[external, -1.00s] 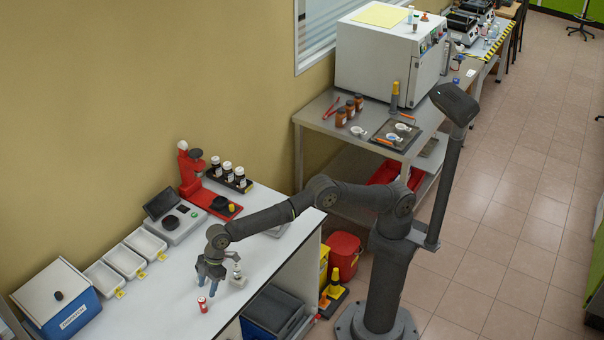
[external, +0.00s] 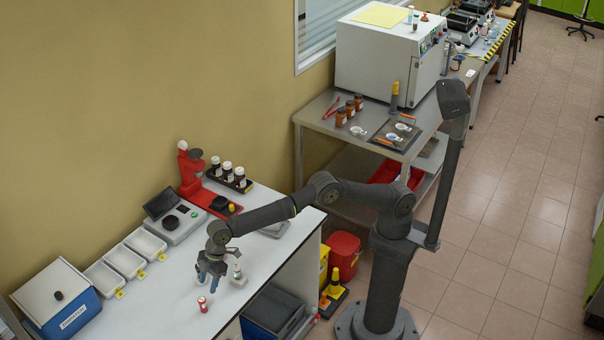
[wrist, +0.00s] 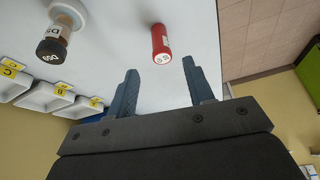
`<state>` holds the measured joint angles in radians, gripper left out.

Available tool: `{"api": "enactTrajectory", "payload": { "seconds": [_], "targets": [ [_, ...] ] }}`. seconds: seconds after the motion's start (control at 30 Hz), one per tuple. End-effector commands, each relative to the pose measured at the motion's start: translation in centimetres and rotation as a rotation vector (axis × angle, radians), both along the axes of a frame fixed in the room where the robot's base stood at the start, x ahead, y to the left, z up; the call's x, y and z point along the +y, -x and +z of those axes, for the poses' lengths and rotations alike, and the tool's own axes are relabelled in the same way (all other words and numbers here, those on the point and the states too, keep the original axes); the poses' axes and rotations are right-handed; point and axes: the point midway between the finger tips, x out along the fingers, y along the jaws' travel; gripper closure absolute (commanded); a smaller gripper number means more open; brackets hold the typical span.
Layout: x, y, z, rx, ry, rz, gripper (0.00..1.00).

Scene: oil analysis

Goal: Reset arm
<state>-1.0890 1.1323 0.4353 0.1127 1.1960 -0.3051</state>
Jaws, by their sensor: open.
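My gripper (external: 209,281) hangs open and empty above the white bench, its blue-grey fingers pointing down. In the wrist view its two fingers (wrist: 158,92) stand apart with nothing between them. A red-capped vial (external: 202,304) stands on the bench just in front of the fingers; in the wrist view the red vial (wrist: 161,43) lies beyond the fingertips, not touching them. A small bottle in a white holder (external: 238,276) stands right of the gripper; in the wrist view a dark-capped bottle (wrist: 54,42) shows at the upper left.
White trays (external: 125,261) and a blue box (external: 62,306) line the wall side. A scale (external: 178,221), a red device (external: 190,172) and dark-capped bottles (external: 228,170) stand farther back. The bench front around the red vial is clear.

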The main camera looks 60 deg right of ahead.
Motion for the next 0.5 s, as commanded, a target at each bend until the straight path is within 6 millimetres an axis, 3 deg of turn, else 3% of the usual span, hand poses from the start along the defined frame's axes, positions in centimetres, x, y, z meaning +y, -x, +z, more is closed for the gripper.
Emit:
{"api": "enactTrajectory", "payload": {
  "seconds": [0.2,0.5],
  "targets": [
    [1.5,-0.3,-3.9,0.001,0.002,0.0,0.52],
    [3.2,-0.6,-8.0,0.001,0.001,0.001,0.52]
  ]
}}
